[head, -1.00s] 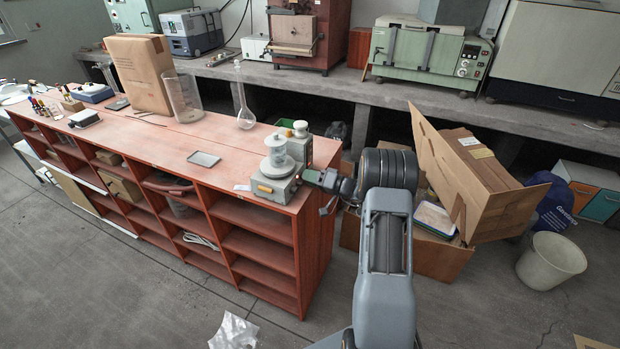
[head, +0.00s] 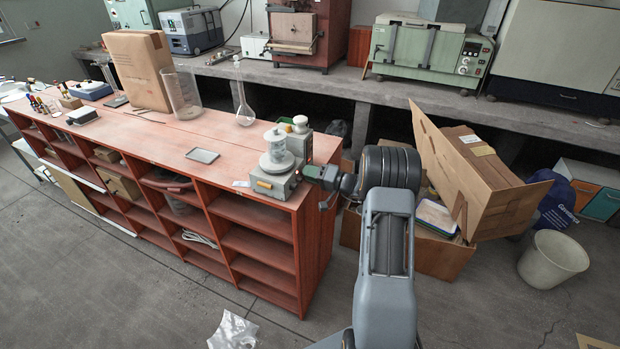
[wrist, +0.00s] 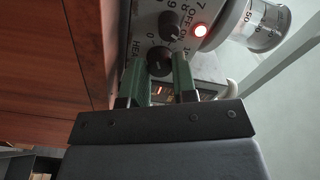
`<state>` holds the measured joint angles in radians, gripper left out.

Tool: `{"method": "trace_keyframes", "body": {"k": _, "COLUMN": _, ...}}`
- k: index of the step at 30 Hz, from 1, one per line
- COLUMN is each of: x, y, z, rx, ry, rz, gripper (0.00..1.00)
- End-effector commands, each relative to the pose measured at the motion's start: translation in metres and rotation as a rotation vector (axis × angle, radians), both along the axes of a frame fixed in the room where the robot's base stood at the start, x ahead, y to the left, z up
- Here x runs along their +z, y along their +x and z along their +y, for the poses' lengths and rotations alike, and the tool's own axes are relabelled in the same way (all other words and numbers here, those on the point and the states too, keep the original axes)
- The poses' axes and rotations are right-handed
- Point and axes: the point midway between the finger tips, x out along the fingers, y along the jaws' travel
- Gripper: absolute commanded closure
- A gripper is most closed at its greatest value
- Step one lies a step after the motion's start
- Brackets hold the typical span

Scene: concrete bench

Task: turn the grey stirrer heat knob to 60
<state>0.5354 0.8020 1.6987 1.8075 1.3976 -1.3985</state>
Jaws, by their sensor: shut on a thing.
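The grey stirrer (head: 277,185) stands at the right end of the red-brown shelf unit, with a clear vessel (head: 276,150) on top. Its panel fills the upper part of the wrist view. The heat knob (wrist: 159,61) is dark and round, beside the letters "HEA" and a "0". My gripper (wrist: 158,68) has its two green fingers shut on the sides of this knob. It also shows at the stirrer's right side in the head view (head: 312,174). The fingers hide part of the scale, and I cannot read the knob's setting.
A second dark knob (wrist: 169,26) with OFF and ON marks sits close above the heat knob. A graduated glass vessel (wrist: 258,22) is at upper right. A grey tray (head: 202,155) and a flask (head: 244,108) stand left of the stirrer.

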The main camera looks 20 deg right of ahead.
Motion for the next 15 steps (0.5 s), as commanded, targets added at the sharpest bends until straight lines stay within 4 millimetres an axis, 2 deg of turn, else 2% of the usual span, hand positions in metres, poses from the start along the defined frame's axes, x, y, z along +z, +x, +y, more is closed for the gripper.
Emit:
{"method": "trace_keyframes", "body": {"k": 2, "x": -0.0046, "y": 0.0001, "z": -0.0001, "rx": 0.001, "ry": 0.045, "rz": 0.039, "gripper": 0.98}}
{"method": "trace_keyframes", "body": {"k": 15, "x": -0.0028, "y": -0.0002, "z": -0.0007, "rx": 0.000, "ry": 0.327, "rz": 0.300, "gripper": 0.98}}
